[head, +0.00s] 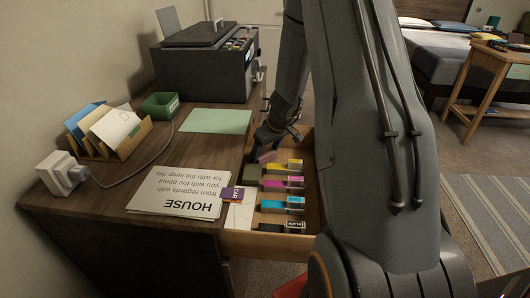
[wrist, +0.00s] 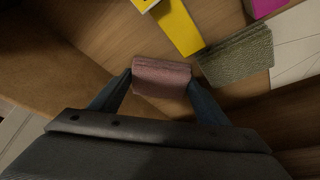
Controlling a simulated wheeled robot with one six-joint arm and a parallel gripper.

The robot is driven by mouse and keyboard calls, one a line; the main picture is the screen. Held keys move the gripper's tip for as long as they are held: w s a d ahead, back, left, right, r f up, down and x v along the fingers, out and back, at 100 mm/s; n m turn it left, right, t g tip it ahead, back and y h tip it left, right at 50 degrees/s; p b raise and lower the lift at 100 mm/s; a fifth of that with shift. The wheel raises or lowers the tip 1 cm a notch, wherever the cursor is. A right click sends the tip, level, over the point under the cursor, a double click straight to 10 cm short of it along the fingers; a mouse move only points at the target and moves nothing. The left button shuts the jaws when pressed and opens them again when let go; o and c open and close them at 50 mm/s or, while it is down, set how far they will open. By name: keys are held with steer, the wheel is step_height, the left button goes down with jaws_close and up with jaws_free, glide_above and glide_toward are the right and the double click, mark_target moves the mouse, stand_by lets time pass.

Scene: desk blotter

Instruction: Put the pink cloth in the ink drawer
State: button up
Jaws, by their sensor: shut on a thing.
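The pink cloth (wrist: 161,77) is a small folded pad between the fingertips of my gripper (wrist: 160,84) in the wrist view. It also shows in the head view (head: 266,156) under my gripper (head: 277,133), at the far end of the open drawer (head: 312,203). My gripper is shut on the cloth. The cloth is over the drawer's wooden floor; I cannot tell whether it touches it. The drawer holds ink cartridges: yellow (head: 277,168), pink (head: 284,183), cyan (head: 283,206) and black (head: 283,226). An olive-green folded cloth (head: 252,172) lies beside the yellow cartridge.
The desk top (head: 110,195) carries a printer (head: 205,72), a green sheet (head: 216,121), a green box (head: 160,105), a letter rack (head: 105,135) and a paper stack (head: 180,192). A white plug block (head: 62,173) with a cable stands at the left. Bare drawer floor shows around the cloth.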

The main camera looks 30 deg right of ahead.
steer(key=o, duration=1)
steer(key=shift+o, duration=0.2)
steer(key=shift+r, duration=0.1)
steer(key=p+v, duration=0.2)
steer(key=v, duration=1)
steer(key=shift+s, duration=0.1)
